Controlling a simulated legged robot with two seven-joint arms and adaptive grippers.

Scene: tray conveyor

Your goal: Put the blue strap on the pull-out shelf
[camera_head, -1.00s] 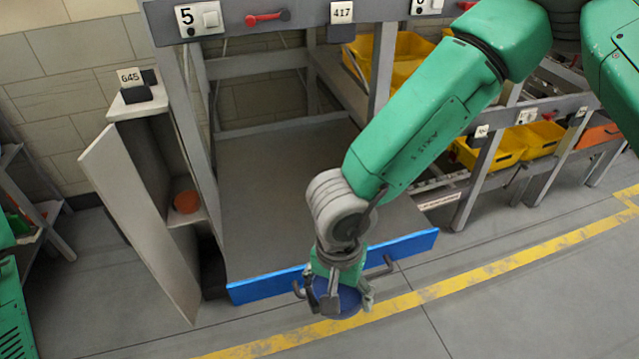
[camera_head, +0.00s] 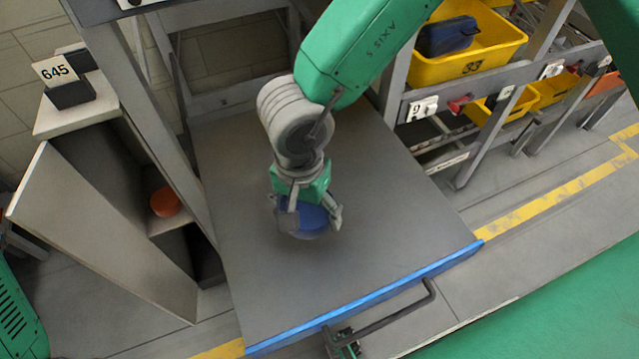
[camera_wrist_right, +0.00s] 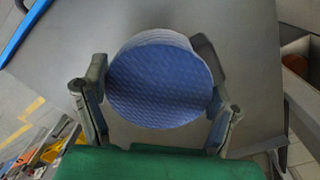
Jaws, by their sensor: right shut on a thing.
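The blue strap (camera_head: 304,222) is a round, textured blue disc, like a coil. My right gripper (camera_head: 307,218) is shut on it, with fingers at its two sides; the strap also shows large in the right wrist view (camera_wrist_right: 160,80). The pull-out shelf (camera_head: 380,210) is a grey board with a blue front edge and a dark handle (camera_head: 395,312). The strap is over the middle of this board; I cannot tell how high above it. A small dark and green part at the bottom edge, beside the handle, looks like my left gripper (camera_head: 345,344), mostly cut off.
A grey cabinet with an open door (camera_head: 100,235), an orange round thing (camera_head: 165,202) and a sign 645 stands left of the shelf. Rack posts rise beside the board. A yellow bin (camera_head: 470,55) stands at right. The board around the strap is bare.

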